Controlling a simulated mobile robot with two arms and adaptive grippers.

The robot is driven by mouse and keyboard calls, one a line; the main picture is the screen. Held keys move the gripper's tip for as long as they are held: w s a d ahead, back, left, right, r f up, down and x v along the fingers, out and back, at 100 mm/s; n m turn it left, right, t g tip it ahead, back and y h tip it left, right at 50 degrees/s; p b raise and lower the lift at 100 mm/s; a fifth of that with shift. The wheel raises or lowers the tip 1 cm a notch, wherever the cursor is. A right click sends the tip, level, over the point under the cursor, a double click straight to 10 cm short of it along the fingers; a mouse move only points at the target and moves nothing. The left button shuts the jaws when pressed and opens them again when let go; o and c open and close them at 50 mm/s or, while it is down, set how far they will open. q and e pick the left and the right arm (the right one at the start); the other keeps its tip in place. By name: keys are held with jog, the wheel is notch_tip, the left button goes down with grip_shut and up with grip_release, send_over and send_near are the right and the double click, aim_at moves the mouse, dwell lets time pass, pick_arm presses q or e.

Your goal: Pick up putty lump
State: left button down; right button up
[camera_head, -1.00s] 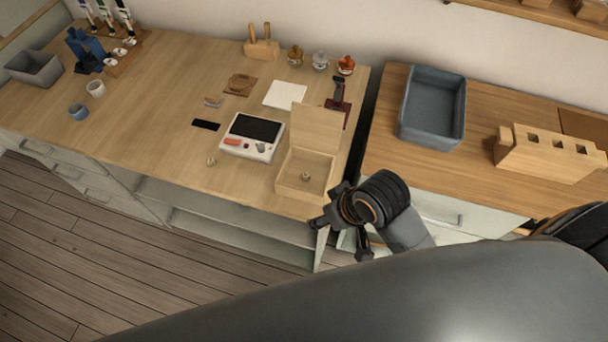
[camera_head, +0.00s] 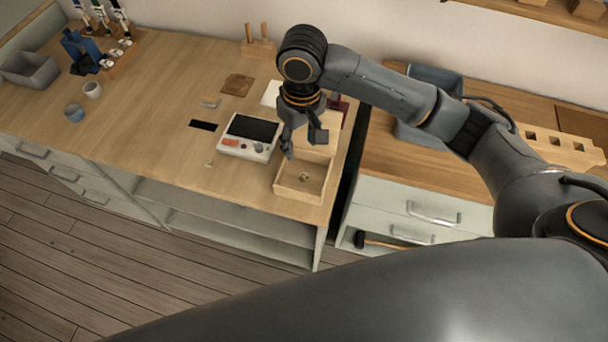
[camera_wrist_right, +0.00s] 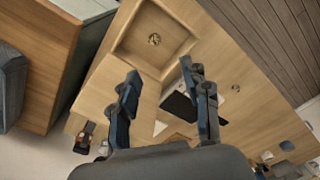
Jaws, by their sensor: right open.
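A small brownish lump (camera_head: 304,176) lies on the floor of an open wooden box (camera_head: 288,191) near the table's right front corner. It also shows in the right wrist view (camera_wrist_right: 154,39), inside the box (camera_wrist_right: 119,48). A second small pale lump (camera_head: 209,163) lies on the bare table left of the box. I cannot tell for sure which one is putty. My right gripper (camera_head: 303,143) is open and empty, above the back of the box and pointing down. Its two fingers are apart in the wrist view (camera_wrist_right: 162,78). My left gripper is not in view.
A white device with a dark screen (camera_head: 250,136) stands left of the box. The box's raised lid is partly hidden behind my gripper. A grey tray (camera_head: 433,78) and a slotted wooden block (camera_head: 555,146) are on the right counter. The table's front left is clear.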

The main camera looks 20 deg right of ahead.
send_over(305, 176)
jog(key=f, duration=0.7)
jog(key=shift+w+a+f, duration=0.1)
jog(key=shift+w+f, duration=0.25)
jog(key=shift+f, duration=0.05)
jog(key=shift+s+f+p, duration=0.15)
jog(key=shift+f+p, duration=0.25)
jog(key=shift+f, duration=0.95)
jog(key=shift+s+f+p, duration=0.1)
jog(key=shift+f+p, duration=0.3)
jog(key=shift+f, duration=0.95)
jog(key=c, duration=0.9)
